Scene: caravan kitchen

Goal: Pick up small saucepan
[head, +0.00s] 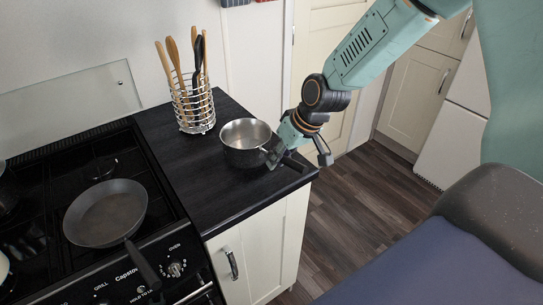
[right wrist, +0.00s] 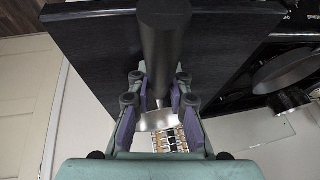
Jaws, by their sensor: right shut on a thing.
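The small saucepan (head: 246,133) is a metal pan with a dark handle, at the right part of the black worktop. My right gripper (head: 279,153) is at the pan's right side, where the handle joins. In the right wrist view the dark handle (right wrist: 164,45) runs between the fingers of my right gripper (right wrist: 158,108), which is shut on it. Part of the shiny pan (right wrist: 155,121) shows beyond the fingertips. The pan appears to be at worktop level; I cannot tell whether it touches the surface. My left gripper is not in view.
A wire utensil holder (head: 195,108) with wooden utensils stands behind and left of the saucepan. A frying pan (head: 106,212) sits on the black hob (head: 40,185) at left. The worktop (head: 205,180) is bare in front of the saucepan. Its right edge drops to the floor.

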